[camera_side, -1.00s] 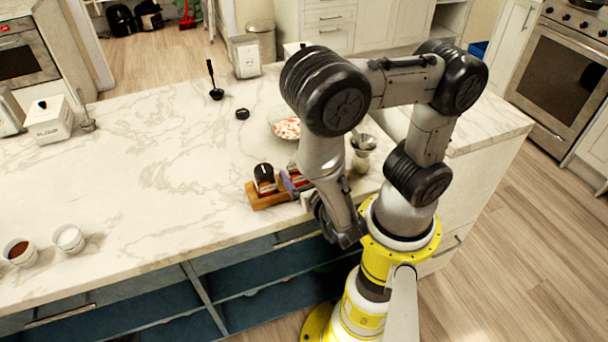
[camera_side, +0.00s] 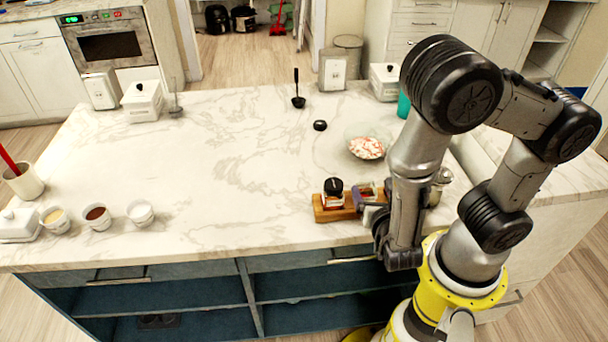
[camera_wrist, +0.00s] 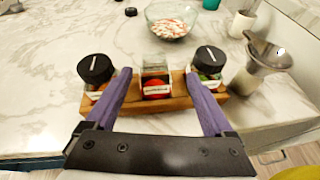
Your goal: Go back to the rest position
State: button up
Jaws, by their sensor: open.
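My gripper (camera_wrist: 158,100) is open in the wrist view, with its two purple fingers apart and nothing held between them. A wooden rack (camera_wrist: 178,101) with several small spice jars stands just ahead of the fingers. A black-lidded jar (camera_wrist: 96,70) is by the left finger, a red-filled jar (camera_wrist: 156,78) sits in the middle, and another black-lidded jar (camera_wrist: 209,62) is by the right finger. In the side view the rack (camera_side: 330,213) is at the counter's front edge, and my arm partly hides it and my gripper (camera_side: 372,214).
A glass bowl (camera_side: 367,144) with pale and red bits stands behind the rack. A black lid (camera_side: 320,125) and a ladle (camera_side: 298,99) lie farther back. A metal-topped container (camera_wrist: 262,60) is to the right. Small cups (camera_side: 97,216) stand far left. The counter's middle is clear.

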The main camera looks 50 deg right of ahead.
jog(key=s+d+r+m+g+y, duration=0.1)
jog(key=s+r+m+g+y, duration=0.15)
jog(key=r+m+g, duration=0.4)
jog(key=s+r+m+g+y, duration=0.1)
jog(key=s+r+m+y, duration=0.15)
jog(key=m, duration=0.75)
jog(key=s+a+r+m+t+y, duration=0.1)
jog(key=a+r+m+t+y, duration=0.3)
jog(key=r+m, duration=0.4)
notch_tip(320, 180, up, 3)
jog(key=shift+a+f+t+y, duration=0.1)
jog(key=shift+a+t+y, duration=0.25)
jog(key=shift+a+y, duration=0.45)
